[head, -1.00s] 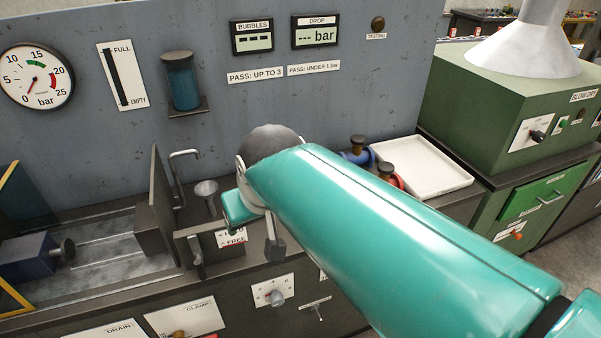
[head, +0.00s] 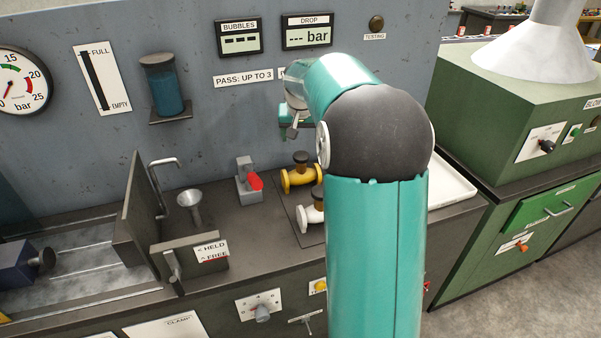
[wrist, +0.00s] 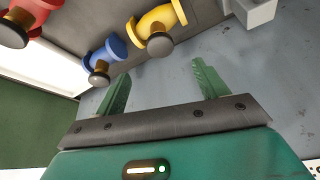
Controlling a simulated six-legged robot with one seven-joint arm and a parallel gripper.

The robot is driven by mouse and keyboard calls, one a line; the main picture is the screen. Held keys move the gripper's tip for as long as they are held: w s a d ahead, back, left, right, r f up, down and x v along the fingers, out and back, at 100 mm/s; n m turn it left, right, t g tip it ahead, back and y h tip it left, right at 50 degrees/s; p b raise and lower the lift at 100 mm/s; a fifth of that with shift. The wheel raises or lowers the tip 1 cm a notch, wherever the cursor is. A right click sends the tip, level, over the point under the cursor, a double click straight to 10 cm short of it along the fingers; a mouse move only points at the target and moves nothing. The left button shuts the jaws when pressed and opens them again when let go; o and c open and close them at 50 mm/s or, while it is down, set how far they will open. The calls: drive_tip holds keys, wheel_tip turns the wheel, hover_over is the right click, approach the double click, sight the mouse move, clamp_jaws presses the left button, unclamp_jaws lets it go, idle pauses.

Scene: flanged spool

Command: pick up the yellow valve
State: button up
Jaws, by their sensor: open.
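The yellow valve (head: 299,178) stands on the dark bench top in the head view, left of my arm. It has a dark round knob on top and flanged ends. It also shows at the top of the wrist view (wrist: 157,27), just beyond my fingertips. My gripper (wrist: 161,70) is open and empty, its two green fingers spread apart, touching no valve.
A white valve (head: 311,216) stands close in front of the yellow one. A blue valve (wrist: 104,59) and a red valve (wrist: 25,22) are beside it in the wrist view. A white tray (head: 455,190) is right.

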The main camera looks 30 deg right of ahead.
sight(301, 154)
drive_tip(key=x, duration=0.7)
drive_tip(key=shift+w+f, duration=0.1)
drive_tip(key=shift+f, duration=0.15)
drive_tip(key=x, duration=0.5)
drive_tip(key=shift+w+d+f, duration=0.1)
drive_tip(key=shift+w+f, duration=0.05)
drive_tip(key=shift+f, duration=0.1)
clamp_jaws()
drive_tip(key=shift+r, duration=0.2)
